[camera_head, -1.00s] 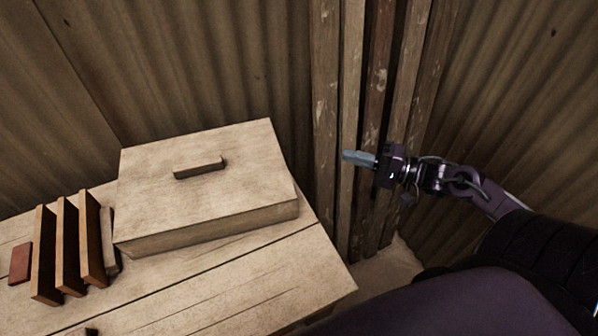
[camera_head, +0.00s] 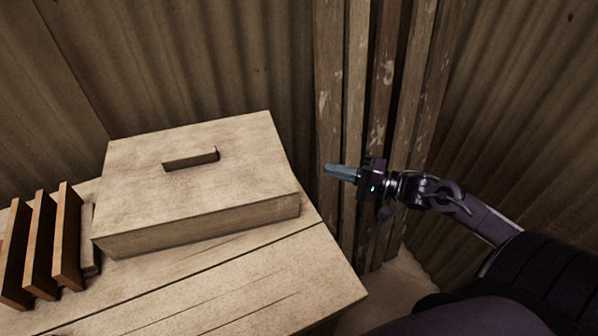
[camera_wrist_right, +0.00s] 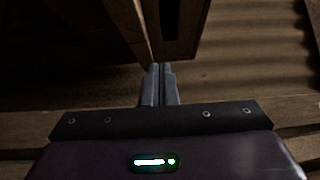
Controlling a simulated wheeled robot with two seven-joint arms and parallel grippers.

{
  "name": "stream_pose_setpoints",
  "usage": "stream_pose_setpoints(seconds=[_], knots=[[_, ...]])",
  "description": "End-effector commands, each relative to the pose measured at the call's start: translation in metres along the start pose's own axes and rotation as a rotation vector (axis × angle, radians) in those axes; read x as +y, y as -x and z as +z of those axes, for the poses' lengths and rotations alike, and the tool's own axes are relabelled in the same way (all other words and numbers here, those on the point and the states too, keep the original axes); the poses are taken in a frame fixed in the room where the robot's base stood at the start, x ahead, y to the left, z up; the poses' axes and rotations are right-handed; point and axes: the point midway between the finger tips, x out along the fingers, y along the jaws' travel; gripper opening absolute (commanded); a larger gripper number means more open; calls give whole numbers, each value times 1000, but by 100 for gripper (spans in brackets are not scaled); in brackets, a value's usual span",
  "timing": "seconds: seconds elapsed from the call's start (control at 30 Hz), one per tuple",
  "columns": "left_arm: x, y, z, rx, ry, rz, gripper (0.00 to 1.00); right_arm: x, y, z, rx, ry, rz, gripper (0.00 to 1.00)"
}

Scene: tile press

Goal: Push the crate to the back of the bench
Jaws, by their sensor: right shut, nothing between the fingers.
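My right gripper (camera_head: 328,170) is shut and empty. In the head view it is to the right of the crate, with a visible gap between its tips and the crate's right end. The wrist view shows its two fingers (camera_wrist_right: 158,72) together, with dark wooden shapes beyond them that I cannot clearly identify. My left gripper is not in view.
Several upright brown tiles (camera_head: 40,245) stand left of the crate, with a paler piece (camera_head: 90,240) beside it. Corrugated walls (camera_head: 210,60) and upright wooden posts (camera_head: 355,90) close off the back corner. The bench in front of the crate is clear.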

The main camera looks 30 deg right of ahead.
Motion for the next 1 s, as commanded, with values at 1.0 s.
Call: stream_pose_setpoints(seconds=[1.0], knots=[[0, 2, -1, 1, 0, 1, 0, -1, -83, 29, 0, 0, 0, 0]])
